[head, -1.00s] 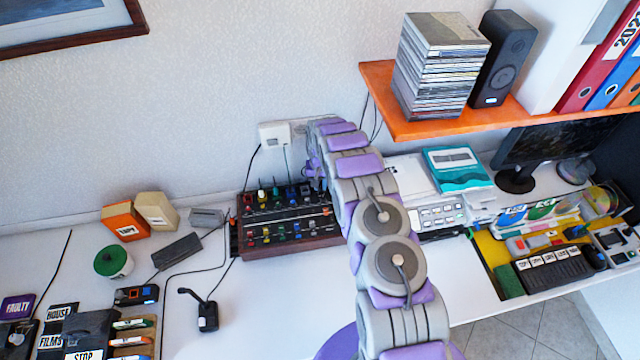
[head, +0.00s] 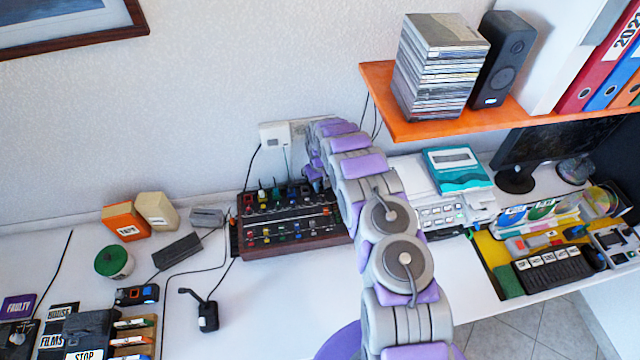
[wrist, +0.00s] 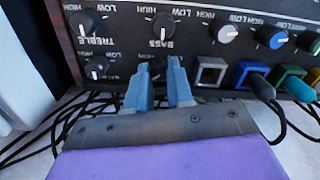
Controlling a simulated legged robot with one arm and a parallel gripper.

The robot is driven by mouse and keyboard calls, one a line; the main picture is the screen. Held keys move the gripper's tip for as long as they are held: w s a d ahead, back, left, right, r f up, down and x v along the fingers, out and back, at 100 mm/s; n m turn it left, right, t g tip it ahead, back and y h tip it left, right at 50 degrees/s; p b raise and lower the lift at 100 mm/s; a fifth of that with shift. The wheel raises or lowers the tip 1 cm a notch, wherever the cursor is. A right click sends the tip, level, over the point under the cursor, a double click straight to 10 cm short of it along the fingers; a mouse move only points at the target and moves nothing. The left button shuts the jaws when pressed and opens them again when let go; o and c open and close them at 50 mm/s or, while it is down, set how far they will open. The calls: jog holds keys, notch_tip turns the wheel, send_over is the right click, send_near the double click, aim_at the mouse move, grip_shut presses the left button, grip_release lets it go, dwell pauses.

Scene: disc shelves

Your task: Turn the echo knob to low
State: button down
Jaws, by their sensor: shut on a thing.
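The mixer (head: 290,225) is a dark, wood-sided panel with coloured knobs, on the desk against the wall in the head view. In the wrist view, my gripper (wrist: 160,64) reaches its knob panel (wrist: 125,45). The two blue-grey fingers are shut on a small dark knob, mostly hidden between them; its label is not readable. The bass knob (wrist: 163,27) is just beyond the fingertips. The treble knob (wrist: 85,22) and another black knob (wrist: 97,67) are to the left. In the head view, my arm hides the mixer's right end and the fingers are not clear.
Black cables (wrist: 55,125) run below the panel. An orange shelf (head: 440,125) with stacked discs (head: 435,70) overhangs the right.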

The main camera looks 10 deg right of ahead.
jog(key=shift+n, duration=0.7)
jog(key=c, duration=1)
grip_release()
jog(key=shift+a, duration=0.1)
jog(key=shift+m, duration=0.3)
